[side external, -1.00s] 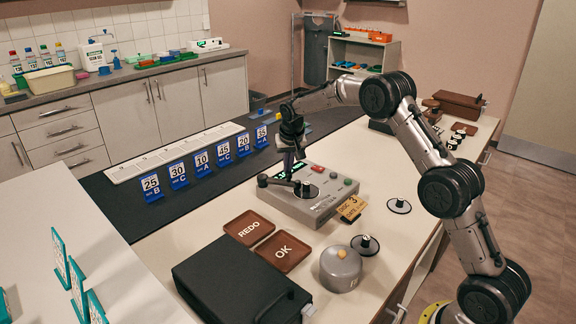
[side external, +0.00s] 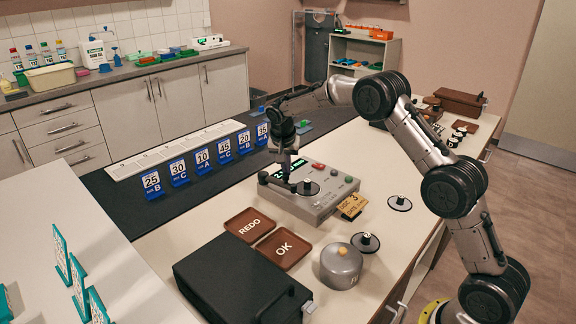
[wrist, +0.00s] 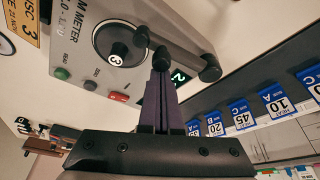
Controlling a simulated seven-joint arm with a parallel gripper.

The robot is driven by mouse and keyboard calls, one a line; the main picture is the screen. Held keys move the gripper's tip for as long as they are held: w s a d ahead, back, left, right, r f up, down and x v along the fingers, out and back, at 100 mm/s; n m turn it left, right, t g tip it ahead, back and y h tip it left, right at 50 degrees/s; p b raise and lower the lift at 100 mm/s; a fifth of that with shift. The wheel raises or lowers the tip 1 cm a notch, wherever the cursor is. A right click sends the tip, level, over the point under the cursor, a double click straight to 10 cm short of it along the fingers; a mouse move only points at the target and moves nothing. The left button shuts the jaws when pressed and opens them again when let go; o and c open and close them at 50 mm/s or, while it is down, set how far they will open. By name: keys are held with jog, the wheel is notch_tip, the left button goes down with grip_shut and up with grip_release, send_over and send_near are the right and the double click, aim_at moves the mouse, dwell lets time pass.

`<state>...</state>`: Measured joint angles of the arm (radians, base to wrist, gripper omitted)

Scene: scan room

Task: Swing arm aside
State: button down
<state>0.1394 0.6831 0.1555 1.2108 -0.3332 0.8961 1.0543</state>
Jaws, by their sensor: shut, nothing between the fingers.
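The meter (side external: 325,205) is a grey box with a lit green display, a red button and a green button. A black disc with a knob marked 3 (wrist: 120,50) sits on its top; it also shows in the side view (side external: 308,188). The meter's dark swing arm (wrist: 185,55) runs from a pivot near the display toward the disc, its tip beside the knob. It shows partly in the side view (side external: 272,182). My gripper (side external: 288,176) is shut and empty, pointing down close beside the arm. In the wrist view, its fingertips (wrist: 161,62) overlap the arm; contact is unclear.
REDO (side external: 249,224) and OK (side external: 283,249) trays lie in front of the meter. Blue numbered stands (side external: 202,160) line the dark mat behind.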

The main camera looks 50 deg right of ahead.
aim_at(283, 182)
jog(key=a+m, duration=0.1)
jog(key=m, duration=0.1)
jog(key=a+m+g, duration=0.1)
jog(key=a+m, duration=0.1)
jog(key=shift+s+h, duration=0.15)
jog(key=shift+h, duration=0.15)
jog(key=shift+a, duration=0.45)
jog(key=shift+d, duration=0.45)
jog(key=d, duration=0.2)
jog(key=shift+w+d, duration=0.25)
jog(key=shift+d, duration=0.1)
jog(key=shift+w+r, duration=0.15)
jog(key=shift+r, duration=0.7)
jog(key=w+v, duration=0.1)
jog(key=v, duration=0.7)
jog(key=shift+s+r, duration=0.2)
jog(key=shift+s, duration=0.2)
jog(key=shift+a, duration=0.15)
